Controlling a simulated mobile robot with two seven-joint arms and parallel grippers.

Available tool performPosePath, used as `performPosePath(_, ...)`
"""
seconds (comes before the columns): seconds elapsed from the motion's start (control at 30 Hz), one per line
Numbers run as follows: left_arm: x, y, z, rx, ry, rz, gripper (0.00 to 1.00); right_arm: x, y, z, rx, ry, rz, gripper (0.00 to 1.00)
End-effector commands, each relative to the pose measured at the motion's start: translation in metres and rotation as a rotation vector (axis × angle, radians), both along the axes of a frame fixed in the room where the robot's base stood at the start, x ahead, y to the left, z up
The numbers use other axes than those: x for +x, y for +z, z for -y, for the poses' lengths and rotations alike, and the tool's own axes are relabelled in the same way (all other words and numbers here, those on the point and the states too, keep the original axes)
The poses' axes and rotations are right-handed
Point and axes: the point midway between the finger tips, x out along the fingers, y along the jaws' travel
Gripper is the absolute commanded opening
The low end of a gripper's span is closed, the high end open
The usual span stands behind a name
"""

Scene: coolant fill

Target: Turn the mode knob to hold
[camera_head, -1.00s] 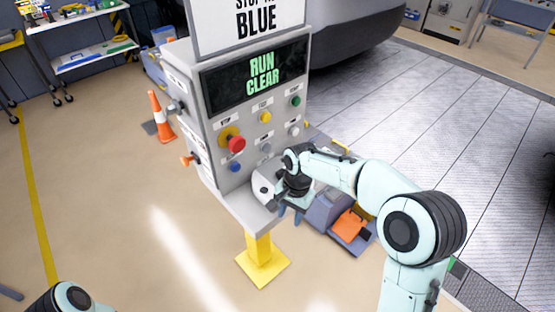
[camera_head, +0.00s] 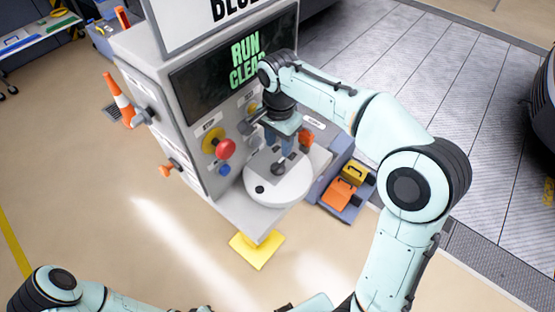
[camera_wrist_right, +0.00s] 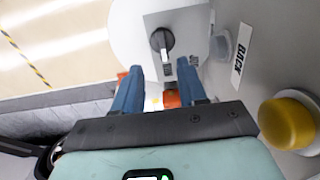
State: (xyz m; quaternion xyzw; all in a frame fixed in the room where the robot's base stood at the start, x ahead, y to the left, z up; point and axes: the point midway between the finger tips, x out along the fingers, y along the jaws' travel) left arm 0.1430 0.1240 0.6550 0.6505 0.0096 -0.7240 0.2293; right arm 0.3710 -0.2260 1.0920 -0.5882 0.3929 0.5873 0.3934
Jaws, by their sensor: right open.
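A black knob (camera_wrist_right: 162,42) sits on a grey plate on a pale round dial in the right wrist view. It also shows in the head view (camera_head: 278,168) on the panel's lower ledge. I cannot read which mode it points to. My right gripper (camera_head: 281,146) is above the knob, with its blue fingers pointing down. In the wrist view the open fingers (camera_wrist_right: 158,78) are empty and apart from the knob, which lies beyond their tips. My left arm crosses the lower left of the head view; its gripper is not seen.
The panel screen (camera_head: 235,70) reads RUN CLEAR, partly covered by my right arm. A yellow button (camera_wrist_right: 288,122) is close in the wrist view. Orange and yellow boxes (camera_head: 341,192) lie right.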

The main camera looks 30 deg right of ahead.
Motion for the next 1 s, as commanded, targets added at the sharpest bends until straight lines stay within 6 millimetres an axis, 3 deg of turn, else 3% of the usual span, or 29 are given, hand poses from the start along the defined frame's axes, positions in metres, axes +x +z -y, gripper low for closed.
performPosePath(0.03, -0.004, -0.005, 0.000, 0.000, 0.000, -0.004, 0.00, -0.001, -0.015, 0.000, -0.001, 0.000, -0.007, 0.41)
performPosePath(0.2, -0.008, -0.011, 0.000, 0.000, 0.000, -0.009, 0.00, -0.001, -0.049, 0.000, -0.001, 0.001, -0.005, 0.41)
performPosePath(0.4, -0.011, -0.014, 0.000, 0.000, 0.000, -0.012, 0.00, 0.000, -0.074, 0.000, -0.001, 0.000, -0.002, 0.41)
performPosePath(0.83, -0.011, -0.015, 0.000, 0.000, 0.000, -0.012, 0.00, 0.001, -0.083, 0.000, 0.000, 0.001, 0.001, 0.41)
performPosePath(0.97, -0.011, -0.015, 0.000, 0.000, 0.000, -0.012, 0.00, 0.001, -0.083, 0.000, 0.000, 0.001, 0.001, 0.00)
performPosePath(1.0, -0.011, -0.015, 0.000, 0.000, 0.000, -0.012, 0.00, 0.001, -0.083, 0.000, 0.000, 0.001, 0.001, 0.00)
